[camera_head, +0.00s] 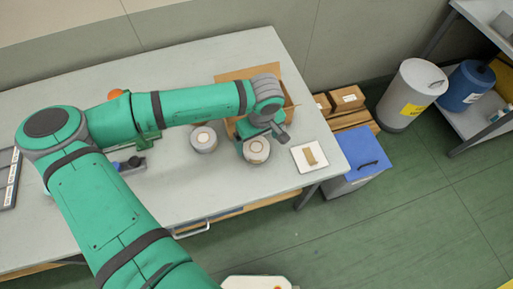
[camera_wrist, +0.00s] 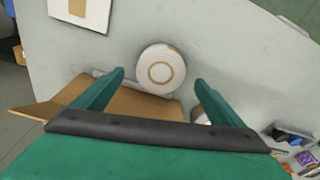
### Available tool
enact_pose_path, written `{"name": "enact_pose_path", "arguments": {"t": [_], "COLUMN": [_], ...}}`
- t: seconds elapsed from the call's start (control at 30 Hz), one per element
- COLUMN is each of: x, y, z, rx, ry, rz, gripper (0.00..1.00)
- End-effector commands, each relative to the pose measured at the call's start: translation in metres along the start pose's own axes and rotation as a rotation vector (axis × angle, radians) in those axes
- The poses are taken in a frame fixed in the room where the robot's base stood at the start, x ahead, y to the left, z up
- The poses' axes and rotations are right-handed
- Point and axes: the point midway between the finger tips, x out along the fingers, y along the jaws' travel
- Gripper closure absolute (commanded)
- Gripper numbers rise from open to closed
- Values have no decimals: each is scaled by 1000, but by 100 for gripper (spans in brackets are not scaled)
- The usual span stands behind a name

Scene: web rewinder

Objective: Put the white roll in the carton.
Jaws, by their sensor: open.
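A white roll (camera_head: 256,151) with a brown core ring stands on end on the grey table, toward its right end. It also shows in the wrist view (camera_wrist: 161,70), centred between my fingertips. My gripper (camera_head: 262,139) is open at this roll, with one finger on either side and a gap to each in the wrist view. I cannot tell how far the fingertips reach down beside it. The open brown carton (camera_head: 287,88) stands behind the roll, partly hidden by my arm; its flap (camera_wrist: 140,103) shows in the wrist view.
A second, similar roll (camera_head: 204,139) stands to the left, close to the carton. A white square with a brown piece (camera_head: 309,156) lies to the right. Small blue and dark items lie left under my arm. The table front is mostly clear. A blue-lidded bin (camera_head: 355,157) stands beyond the right edge.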

Motion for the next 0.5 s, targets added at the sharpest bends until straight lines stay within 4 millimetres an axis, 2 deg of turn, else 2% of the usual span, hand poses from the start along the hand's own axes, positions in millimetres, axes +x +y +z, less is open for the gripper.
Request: {"name": "enact_pose_path", "arguments": {"t": [0.17,0.4,0.5], "x": [12,44,52], "y": [0,1,0], "z": [0,0,0], "rx": [1,3,3], "ry": [1,0,0], "rz": [-1,0,-1], "gripper": [8,8,8]}}
